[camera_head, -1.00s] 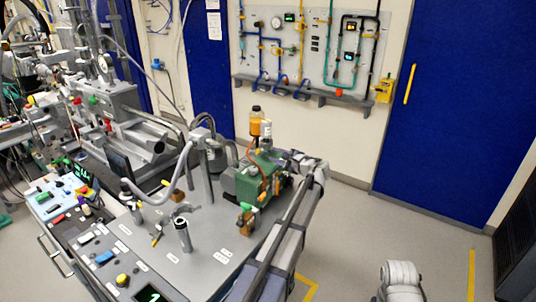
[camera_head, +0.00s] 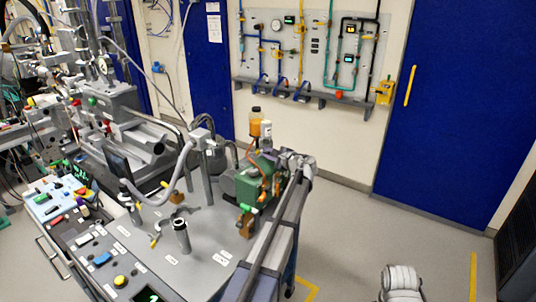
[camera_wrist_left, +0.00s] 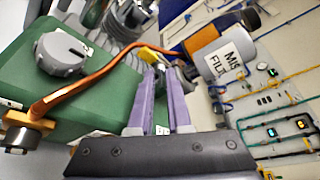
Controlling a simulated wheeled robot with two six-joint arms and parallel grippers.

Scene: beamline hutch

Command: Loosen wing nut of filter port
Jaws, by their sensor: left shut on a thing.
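A green pump (camera_head: 246,184) stands on the grey cart, with a white filter bottle labelled "MIS FILT" (camera_wrist_left: 230,61) at its port. The bottle (camera_head: 266,129) has an amber part beside it in the head view. My left gripper (camera_head: 281,155) reaches the port from the right. In the left wrist view its purple fingers (camera_wrist_left: 165,70) are close together at the port clamp, shut on the small yellow wing nut (camera_wrist_left: 149,53). The fingertips hide part of the nut and clamp. My right gripper is out of view.
A copper pipe (camera_wrist_left: 105,72) crosses over the pump near my left fingers, beside a grey knob (camera_wrist_left: 61,54). An upright grey tube (camera_head: 181,236) and a hose (camera_head: 180,172) stand left on the cart top (camera_head: 215,225). Floor to the right is open.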

